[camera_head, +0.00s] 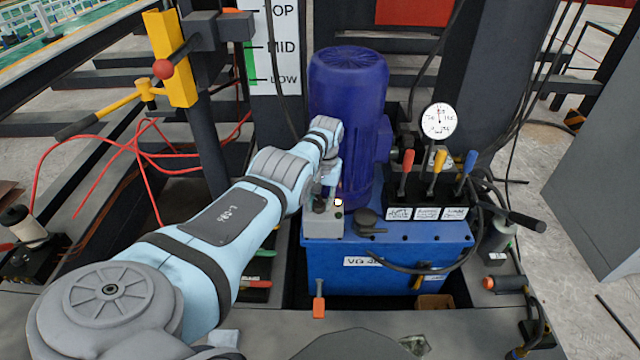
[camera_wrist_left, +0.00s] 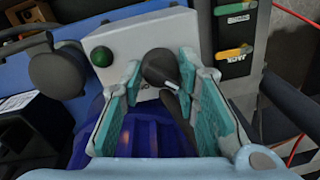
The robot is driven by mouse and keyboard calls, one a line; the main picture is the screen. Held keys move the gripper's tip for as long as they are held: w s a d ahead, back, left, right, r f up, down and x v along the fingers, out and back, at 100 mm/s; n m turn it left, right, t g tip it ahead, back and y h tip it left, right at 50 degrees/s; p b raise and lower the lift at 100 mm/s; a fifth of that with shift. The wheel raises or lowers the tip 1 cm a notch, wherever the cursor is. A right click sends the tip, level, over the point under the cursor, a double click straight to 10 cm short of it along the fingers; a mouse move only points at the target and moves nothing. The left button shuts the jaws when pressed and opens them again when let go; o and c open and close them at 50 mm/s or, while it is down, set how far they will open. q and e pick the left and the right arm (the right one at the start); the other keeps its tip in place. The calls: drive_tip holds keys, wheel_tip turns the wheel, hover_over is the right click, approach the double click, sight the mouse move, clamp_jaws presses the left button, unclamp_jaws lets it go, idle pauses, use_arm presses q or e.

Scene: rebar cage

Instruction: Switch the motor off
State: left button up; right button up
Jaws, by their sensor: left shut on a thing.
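The blue motor (camera_head: 348,85) stands upright on the blue hydraulic tank (camera_head: 390,262). A small grey switch box (camera_head: 323,228) sits at the tank's front left, by the motor's foot. In the left wrist view the box (camera_wrist_left: 190,30) carries a black rotary knob (camera_wrist_left: 158,66) with a pale pointer mark and a green button (camera_wrist_left: 101,56). My left gripper (camera_head: 325,197) is down at the box; its teal-padded fingers (camera_wrist_left: 163,88) are shut on the knob, one on each side. In the head view the gripper partly hides the knob. My right gripper is not in view.
Red, yellow and blue levers (camera_head: 437,170) stand to the right, below a round gauge (camera_head: 439,120). A black cap (camera_head: 367,221) sits just right of the box. A yellow post (camera_head: 170,60) and red cables (camera_head: 130,150) are at left.

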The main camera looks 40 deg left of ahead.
sight(322, 202)
use_arm(q)
drive_tip(key=shift+s+d+f, duration=0.1)
drive_tip(key=shift+s+f, duration=0.05)
drive_tip(key=shift+s, duration=0.1)
drive_tip(key=o, duration=1.2)
drive_tip(key=shift+c, duration=0.2)
drive_tip(key=shift+w+r, duration=0.15)
drive_tip(key=shift+r, duration=0.2)
wheel_tip(322, 202, up, 12)
drive_tip(key=shift+d+f, duration=0.25)
drive_tip(key=shift+d, duration=0.05)
drive_tip(key=shift+w, duration=0.1)
